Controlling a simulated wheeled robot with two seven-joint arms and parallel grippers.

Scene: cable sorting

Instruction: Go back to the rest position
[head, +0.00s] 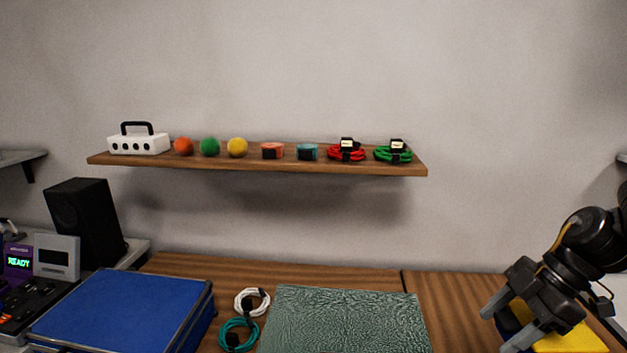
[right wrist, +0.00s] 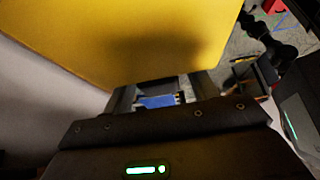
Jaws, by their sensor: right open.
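My right gripper (head: 499,329) is at the right of the head view, its fingers apart and pointing down and left. Nothing shows held between them. It is over or in front of a yellow-topped case (head: 578,342) on the bench; I cannot tell whether they touch. In the right wrist view the two fingers (right wrist: 162,93) stand apart, with a large yellow surface (right wrist: 130,40) beyond. A small blue patch (right wrist: 157,101) shows between the fingers. My left gripper is not in view.
A wall shelf (head: 240,166) holds a white box, balls and coiled cables. The bench carries a blue case (head: 125,312), a white cable (head: 243,299), a teal cable (head: 229,338) and a green textured mat (head: 345,320). A black speaker (head: 82,222) stands left.

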